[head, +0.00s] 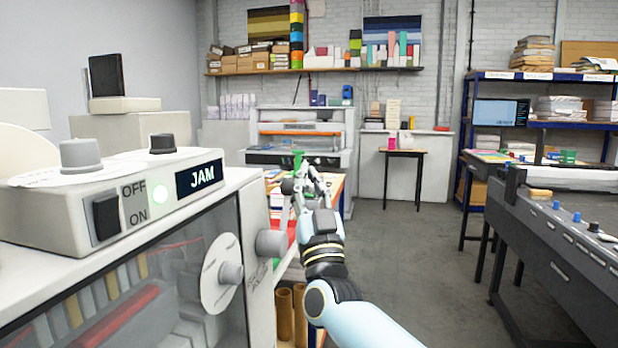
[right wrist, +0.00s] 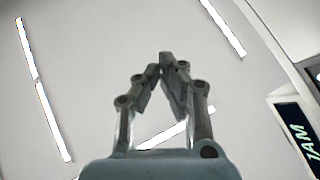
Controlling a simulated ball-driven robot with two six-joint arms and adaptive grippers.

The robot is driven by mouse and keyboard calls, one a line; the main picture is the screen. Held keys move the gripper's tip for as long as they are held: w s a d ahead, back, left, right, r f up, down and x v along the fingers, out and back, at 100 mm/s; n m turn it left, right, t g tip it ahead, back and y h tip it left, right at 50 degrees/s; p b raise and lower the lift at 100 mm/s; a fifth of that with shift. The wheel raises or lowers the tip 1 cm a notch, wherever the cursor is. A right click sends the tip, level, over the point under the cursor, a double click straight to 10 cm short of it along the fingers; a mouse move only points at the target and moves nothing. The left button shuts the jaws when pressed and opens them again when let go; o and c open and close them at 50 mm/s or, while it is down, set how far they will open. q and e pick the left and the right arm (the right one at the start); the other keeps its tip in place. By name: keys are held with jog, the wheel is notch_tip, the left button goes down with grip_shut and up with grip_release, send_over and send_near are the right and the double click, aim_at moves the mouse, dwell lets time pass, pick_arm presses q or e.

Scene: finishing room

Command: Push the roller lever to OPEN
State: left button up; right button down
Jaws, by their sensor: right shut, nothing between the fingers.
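The grey machine (head: 226,262) stands at the left, with a grey round hub (head: 271,243) on its right side. A dark ball knob (head: 287,187) shows above that hub, just left of my right gripper; it looks like the end of the roller lever, whose rod is hard to make out. Small lettering beside the hub is too small to read. My right gripper (head: 312,171) points upward and is shut and empty; I cannot tell whether it touches the knob. In the right wrist view the fingertips (right wrist: 161,63) meet against the ceiling. My left gripper is out of view.
A table with coloured items lies behind my gripper. A long grey machine (head: 560,250) stands right; the floor between is clear.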

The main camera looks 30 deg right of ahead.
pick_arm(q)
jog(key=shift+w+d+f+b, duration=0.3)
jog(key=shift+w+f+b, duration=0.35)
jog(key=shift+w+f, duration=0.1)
pick_arm(e)
jog(key=s+a+f, duration=0.1)
jog(key=s+a, duration=0.2)
jog(key=s, duration=0.2)
jog(key=shift+f, duration=0.4)
jog(key=shift+a+f, duration=0.1)
